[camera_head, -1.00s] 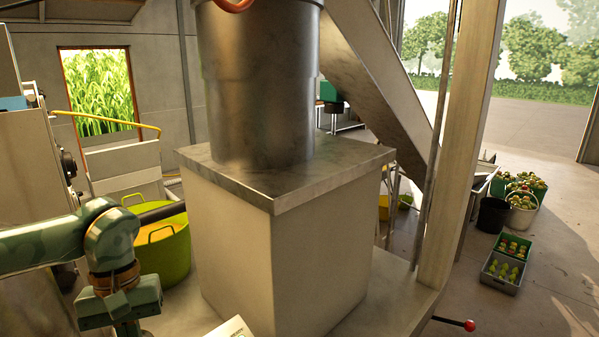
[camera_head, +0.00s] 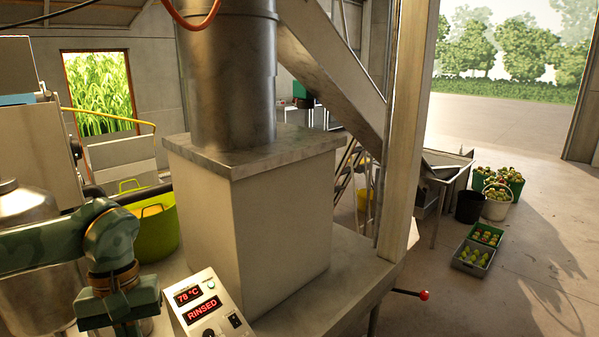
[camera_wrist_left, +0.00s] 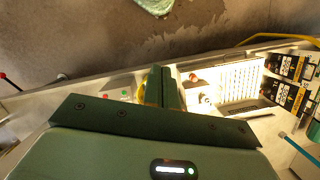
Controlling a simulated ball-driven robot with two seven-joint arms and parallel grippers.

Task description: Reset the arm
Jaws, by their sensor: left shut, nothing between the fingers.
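My left arm (camera_head: 50,245) comes in from the left in the head view, bent down at the wrist. Its green gripper (camera_head: 122,322) points downward beside the control box (camera_head: 208,306), which reads "78 °C" and "RINSED". The fingertips run off the bottom of that view. In the left wrist view the two fingers of the left gripper (camera_wrist_left: 162,75) stand close together, with nothing held. My right arm and gripper do not show.
A steel cylinder (camera_head: 228,80) stands on a pale block (camera_head: 245,225) right of the arm. A red-knobbed lever (camera_head: 424,295) sticks out at the trailer's edge. A green tub (camera_head: 155,233) is behind the arm.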

